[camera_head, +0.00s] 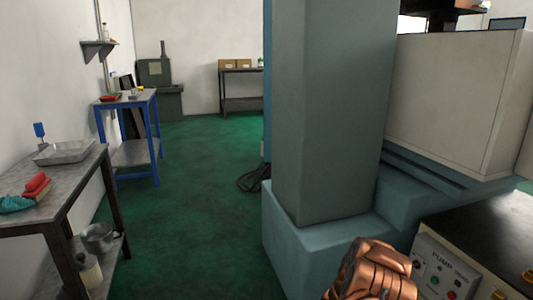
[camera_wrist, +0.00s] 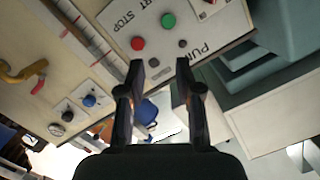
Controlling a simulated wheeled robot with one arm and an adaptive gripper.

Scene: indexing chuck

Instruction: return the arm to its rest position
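My gripper (camera_wrist: 160,68) shows in the wrist view with its two dark fingers apart and nothing between them. The fingers point towards a pale control panel (camera_wrist: 205,22) whose lettering, START, STOP and PUMP, appears upside down. A green button (camera_wrist: 168,20) and a red button (camera_wrist: 138,43) sit on that panel, just beyond the fingertips in the picture. I cannot tell how far the fingertips are from the panel. My gripper does not show in the head view.
In the head view, the pump panel (camera_head: 445,268) is at lower right, beside a grey-green machine column (camera_head: 335,110) and a large pale box (camera_head: 455,95). Left stand a grey workbench (camera_head: 60,190) and a blue table (camera_head: 140,98). The green floor (camera_head: 190,215) between is mostly clear.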

